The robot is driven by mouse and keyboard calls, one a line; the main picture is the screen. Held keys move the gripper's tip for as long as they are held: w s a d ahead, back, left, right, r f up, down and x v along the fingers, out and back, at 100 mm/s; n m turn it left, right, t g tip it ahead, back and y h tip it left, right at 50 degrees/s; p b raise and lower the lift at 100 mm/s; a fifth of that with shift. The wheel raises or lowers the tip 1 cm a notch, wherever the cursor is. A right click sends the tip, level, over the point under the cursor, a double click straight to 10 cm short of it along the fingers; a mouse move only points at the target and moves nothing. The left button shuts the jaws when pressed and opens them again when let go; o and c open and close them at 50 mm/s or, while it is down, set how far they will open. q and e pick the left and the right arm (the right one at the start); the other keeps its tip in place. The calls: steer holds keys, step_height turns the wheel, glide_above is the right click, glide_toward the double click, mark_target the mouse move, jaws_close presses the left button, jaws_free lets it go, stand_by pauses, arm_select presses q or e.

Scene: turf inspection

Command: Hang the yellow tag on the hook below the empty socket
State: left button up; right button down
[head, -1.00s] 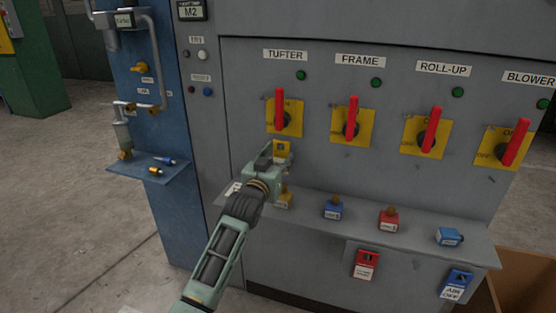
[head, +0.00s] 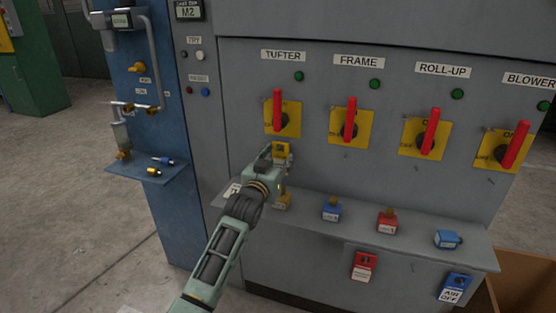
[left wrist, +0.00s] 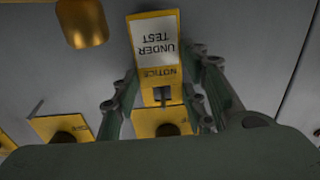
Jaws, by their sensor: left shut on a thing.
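The yellow tag (head: 281,148) is gripped by my left gripper (head: 272,160), in front of the grey panel just below the TUFTER switch. In the left wrist view the tag (left wrist: 155,45) appears upside down, with a white field reading UNDER TEST and NOTICE below it. The fingers of the left gripper (left wrist: 163,98) close on the tag's slotted end. Small hooks stick out below the switches, such as one under FRAME (head: 346,155). The hook beneath TUFTER is hidden by the tag and gripper. I cannot make out which socket is empty. My right gripper is not in view.
A grey shelf (head: 415,236) below the switches carries a yellow padlock (head: 284,201), a blue one (head: 332,211), a red one (head: 388,222) and a blue piece (head: 448,239). Red (head: 364,267) and blue (head: 457,286) tags hang underneath. A blue side shelf (head: 135,171) holds small plugs.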

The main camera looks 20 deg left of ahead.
arm_select(q)
steer(key=o, duration=1.2)
steer(key=shift+s, duration=0.1)
